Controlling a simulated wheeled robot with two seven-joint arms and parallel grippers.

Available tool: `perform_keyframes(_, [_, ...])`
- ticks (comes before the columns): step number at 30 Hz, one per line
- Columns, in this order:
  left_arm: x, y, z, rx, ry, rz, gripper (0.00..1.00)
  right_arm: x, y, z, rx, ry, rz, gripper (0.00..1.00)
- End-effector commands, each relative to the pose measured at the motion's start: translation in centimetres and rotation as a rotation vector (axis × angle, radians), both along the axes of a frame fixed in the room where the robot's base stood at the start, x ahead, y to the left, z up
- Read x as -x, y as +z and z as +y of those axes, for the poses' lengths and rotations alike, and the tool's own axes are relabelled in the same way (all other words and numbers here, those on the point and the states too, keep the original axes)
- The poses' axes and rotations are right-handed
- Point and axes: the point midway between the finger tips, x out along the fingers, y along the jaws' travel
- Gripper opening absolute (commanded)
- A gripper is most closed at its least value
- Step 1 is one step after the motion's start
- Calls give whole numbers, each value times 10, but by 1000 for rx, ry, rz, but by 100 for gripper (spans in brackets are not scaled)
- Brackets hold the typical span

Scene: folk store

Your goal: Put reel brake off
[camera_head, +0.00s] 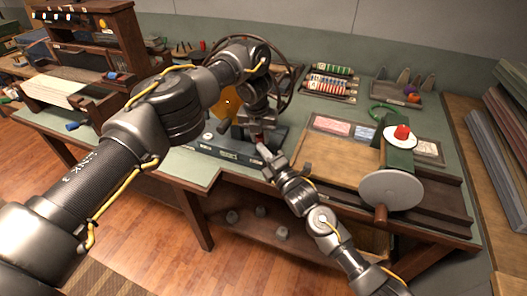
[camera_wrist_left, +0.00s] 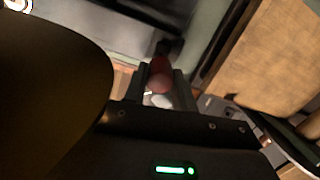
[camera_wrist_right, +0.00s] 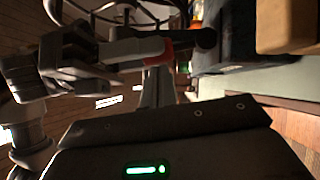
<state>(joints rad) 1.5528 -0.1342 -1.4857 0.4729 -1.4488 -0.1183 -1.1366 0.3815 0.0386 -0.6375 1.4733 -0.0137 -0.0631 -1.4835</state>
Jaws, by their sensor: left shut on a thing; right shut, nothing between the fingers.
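A red handle (camera_wrist_left: 159,78) sits between the fingers of my left gripper (camera_wrist_left: 160,92) in the left wrist view. I take it for the brake lever; a dark part adjoins its far end. The handle is also red in the right wrist view (camera_wrist_right: 166,50), at the tips of my left gripper (camera_wrist_right: 145,50). In the head view my left gripper (camera_head: 257,133) is over the front of the reel machine's dark base (camera_head: 218,147). My right gripper (camera_head: 265,155) is shut and empty, just in front and below. My left arm hides part of the machine.
A large spoked wheel (camera_head: 291,80) and an orange disc (camera_head: 226,103) rise behind my left gripper. A wooden board (camera_head: 335,160) and a grey round plate (camera_head: 391,190) are to the right. Small trays stand at the back.

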Motion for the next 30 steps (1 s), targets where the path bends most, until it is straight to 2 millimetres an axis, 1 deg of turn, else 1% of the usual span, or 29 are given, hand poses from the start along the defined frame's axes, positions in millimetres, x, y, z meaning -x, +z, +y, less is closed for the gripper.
perform_keyframes(1, [-3,3,0,2,3,-12,0,-1,1,0,-1,0,4,0])
perform_keyframes(6, [-3,3,0,2,2,-11,0,-11,5,-2,-18,0,57,0])
perform_keyframes(12, [-1,3,0,3,2,-6,0,-13,6,-3,-19,-4,56,0])
perform_keyframes(13, [-1,3,0,3,2,-6,31,-13,6,-3,-19,-5,56,0])
perform_keyframes(17, [-1,2,0,3,1,-4,48,-12,6,-3,-19,-4,56,0])
perform_keyframes(26, [-1,2,0,2,0,-4,49,-11,4,-2,-18,0,57,0])
perform_keyframes(30, [-1,12,-1,1,-4,-10,49,-11,4,-3,-18,-1,57,0])
